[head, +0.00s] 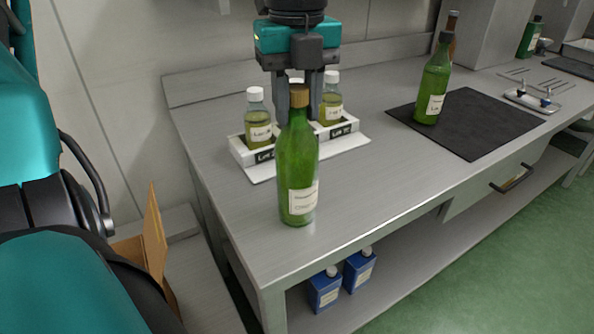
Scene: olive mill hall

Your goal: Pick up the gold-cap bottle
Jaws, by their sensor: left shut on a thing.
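The gold-cap bottle (297,160) is green glass with a white label and a gold cap. It is upright at the near left part of the steel bench (372,190). My left gripper (299,98) comes down from above, its fingers on either side of the bottle's cap and neck, and is shut on it. I cannot tell whether the bottle's base touches the bench. My right gripper is not in view.
Behind the bottle, a white rack (347,127) holds small white-capped bottles, one on each side of my gripper. A dark-capped green bottle (432,82) stands on a black mat (470,125). Blue containers (325,290) sit on the lower shelf. The bench front is clear.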

